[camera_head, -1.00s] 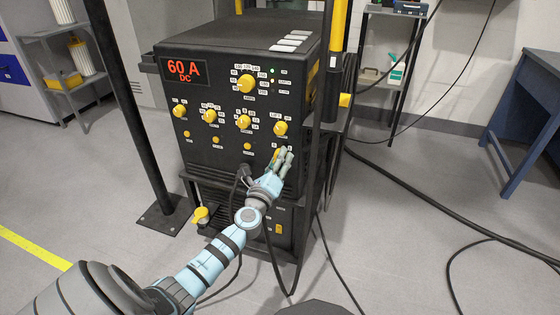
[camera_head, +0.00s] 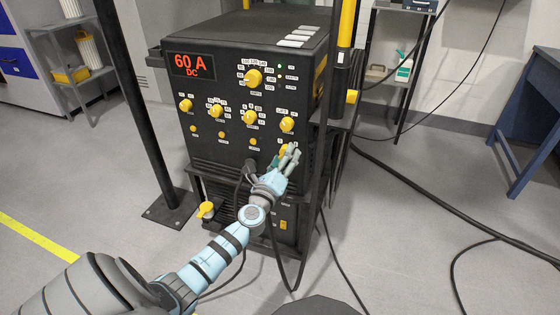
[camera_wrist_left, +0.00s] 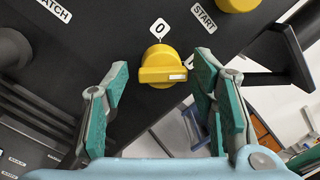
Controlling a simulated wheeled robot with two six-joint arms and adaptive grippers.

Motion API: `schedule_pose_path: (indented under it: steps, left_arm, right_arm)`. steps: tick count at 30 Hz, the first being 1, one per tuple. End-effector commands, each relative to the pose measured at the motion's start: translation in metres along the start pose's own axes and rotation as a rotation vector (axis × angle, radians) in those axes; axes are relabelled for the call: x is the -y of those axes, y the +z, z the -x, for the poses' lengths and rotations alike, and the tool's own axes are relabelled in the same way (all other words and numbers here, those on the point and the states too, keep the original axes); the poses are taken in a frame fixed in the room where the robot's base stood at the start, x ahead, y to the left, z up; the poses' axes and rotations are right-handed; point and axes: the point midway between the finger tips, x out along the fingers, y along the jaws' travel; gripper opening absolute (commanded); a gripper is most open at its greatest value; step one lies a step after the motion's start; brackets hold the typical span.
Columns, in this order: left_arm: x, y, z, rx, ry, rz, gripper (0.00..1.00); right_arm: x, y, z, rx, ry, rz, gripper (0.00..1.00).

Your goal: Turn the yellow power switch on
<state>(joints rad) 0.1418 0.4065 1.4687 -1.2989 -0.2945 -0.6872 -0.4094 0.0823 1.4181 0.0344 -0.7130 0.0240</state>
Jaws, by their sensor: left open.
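The yellow power switch (camera_wrist_left: 163,65) is a rotary knob on the black machine's front. It shows in the left wrist view with a "0" label above it. Its grip bar lies roughly level in that view, with a white mark at the right end. Another label to its right is partly hidden by a finger. My left gripper (camera_wrist_left: 160,70) is open, with one green-padded finger on each side of the switch; gaps show between the pads and the knob. In the head view my left gripper (camera_head: 289,155) is at the panel's lower right and partly covers the switch (camera_head: 283,149). My right gripper is out of view.
The black machine (camera_head: 225,140) has several other yellow knobs and a red "60 A DC" display (camera_head: 194,66). A dark post (camera_head: 140,110) stands left, and another upright stands by the machine's right side. Cables (camera_head: 430,195) run over the floor. A blue table (camera_head: 530,120) stands at right.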

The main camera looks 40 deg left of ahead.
Motion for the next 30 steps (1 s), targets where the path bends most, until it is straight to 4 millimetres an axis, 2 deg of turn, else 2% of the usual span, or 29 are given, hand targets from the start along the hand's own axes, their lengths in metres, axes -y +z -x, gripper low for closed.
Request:
schedule_pose_path:
  steps: [5,9,13,17,30]
  left_arm:
    - [-0.001,-0.001,0.040,-0.004,0.001,-0.002,0.52]
    - [-0.001,-0.001,0.079,-0.003,0.001,-0.003,0.52]
    - [-0.001,-0.001,0.105,-0.002,0.002,-0.002,0.52]
    - [0.000,0.000,0.114,-0.001,0.001,-0.001,0.52]
    - [0.000,0.000,0.114,0.000,0.001,-0.001,0.52]
  right_arm:
    - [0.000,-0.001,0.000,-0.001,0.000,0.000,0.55]
    - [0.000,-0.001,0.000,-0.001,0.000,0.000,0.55]
    - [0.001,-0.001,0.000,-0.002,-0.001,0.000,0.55]
    - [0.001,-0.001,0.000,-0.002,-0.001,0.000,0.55]
    - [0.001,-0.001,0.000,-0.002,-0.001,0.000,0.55]
